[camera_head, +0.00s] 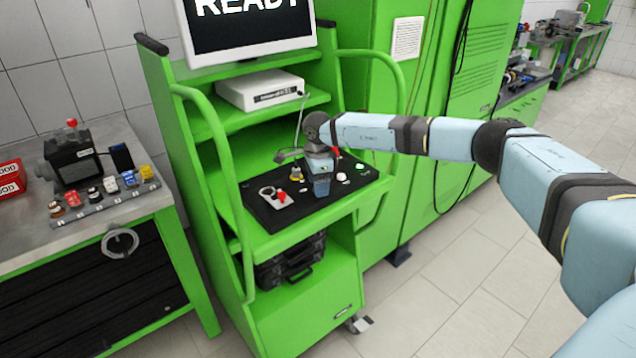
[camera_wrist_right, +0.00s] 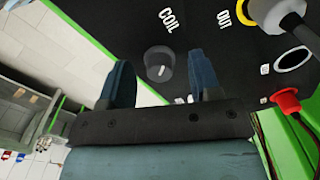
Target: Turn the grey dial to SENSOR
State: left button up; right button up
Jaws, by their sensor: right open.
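In the wrist view the grey dial (camera_wrist_right: 158,62) sits on the black panel (camera_wrist_right: 215,55), near the white word COIL. A short white mark shows on the dial, on the side nearer my gripper. My right gripper (camera_wrist_right: 164,72) is open, with one dark blue finger on each side of the dial; I cannot tell whether they touch it. In the head view my right gripper (camera_head: 321,188) points down at the black panel (camera_head: 262,213), and the dial is hidden behind it. I cannot see the word SENSOR. My left gripper is not in view.
Around the gripper on the panel are a grey plate with a red knob (camera_head: 281,195), a yellow-based knob (camera_head: 296,174), a white button (camera_head: 341,177) and a green button (camera_head: 361,167). A red plug (camera_wrist_right: 286,101) is close by. Green handrails (camera_head: 222,145) flank the cart. The screen (camera_head: 245,30) reads READY.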

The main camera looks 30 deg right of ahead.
jog(key=shift+f, duration=0.2)
jog(key=shift+c, duration=0.3)
jog(key=c, duration=0.9)
jog(key=shift+m, duration=1.2)
jog(key=m+p, duration=0.1)
jog(key=m, duration=0.4)
jog(key=m+p, duration=0.1)
jog(key=m, duration=0.3)
jog(key=shift+m, duration=0.4)
jog(key=shift+m+p, duration=0.35)
jog(key=shift+m, duration=1.45)
